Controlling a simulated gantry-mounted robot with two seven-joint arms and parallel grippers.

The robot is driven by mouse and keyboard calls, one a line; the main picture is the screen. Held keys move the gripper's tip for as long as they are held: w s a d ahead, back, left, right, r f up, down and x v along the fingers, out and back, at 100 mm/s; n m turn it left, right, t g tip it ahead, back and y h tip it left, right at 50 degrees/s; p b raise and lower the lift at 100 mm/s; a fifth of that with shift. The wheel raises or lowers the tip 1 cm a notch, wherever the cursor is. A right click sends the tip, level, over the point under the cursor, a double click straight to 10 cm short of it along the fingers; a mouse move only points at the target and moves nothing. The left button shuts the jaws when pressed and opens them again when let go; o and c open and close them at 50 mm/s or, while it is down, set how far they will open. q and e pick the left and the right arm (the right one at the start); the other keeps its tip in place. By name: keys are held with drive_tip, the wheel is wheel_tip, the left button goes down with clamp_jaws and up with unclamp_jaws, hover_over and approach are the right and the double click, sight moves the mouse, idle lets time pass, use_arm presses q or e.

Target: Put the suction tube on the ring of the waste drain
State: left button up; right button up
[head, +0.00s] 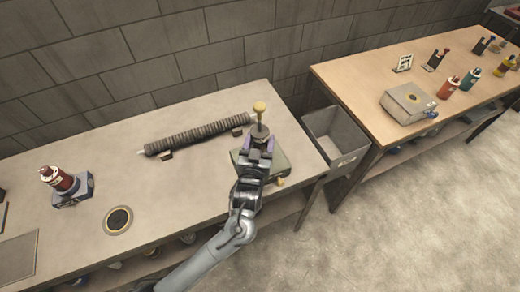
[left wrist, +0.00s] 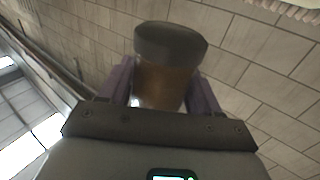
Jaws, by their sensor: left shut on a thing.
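My left gripper (head: 260,146) is shut on a brown cylinder with a dark round cap (left wrist: 165,80), above the right part of the near table. In the head view the dark cap (head: 260,131) shows between the fingers, and a yellow knob on a stem (head: 259,108) shows just beyond it. I cannot tell whether the knob belongs to the held piece or whether that piece is the suction tube. A long dark ribbed tube (head: 195,136) lies on small supports at the table's back. The drain ring (head: 118,220), dark with a gold rim, lies flat near the front edge, apart from the gripper.
A flat grey-green box (head: 279,166) is partly hidden under my left gripper. A red bottle-like thing on a blue base (head: 65,183) stands left of the ring. A grey bin (head: 335,137) sits between the tables. The tabletop between ring and box is clear.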

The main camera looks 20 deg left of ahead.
sight(260, 148)
use_arm(q)
wheel_tip(260, 148, down, 3)
drive_tip(key=b, duration=0.2)
drive_tip(key=shift+r+b, duration=0.1)
drive_tip(key=shift+b, duration=0.2)
drive_tip(key=shift+f, duration=0.35)
drive_tip(key=shift+r, duration=0.1)
drive_tip(key=o, duration=1.3)
drive_tip(key=shift+f, duration=0.2)
drive_tip(key=shift+c, duration=0.2)
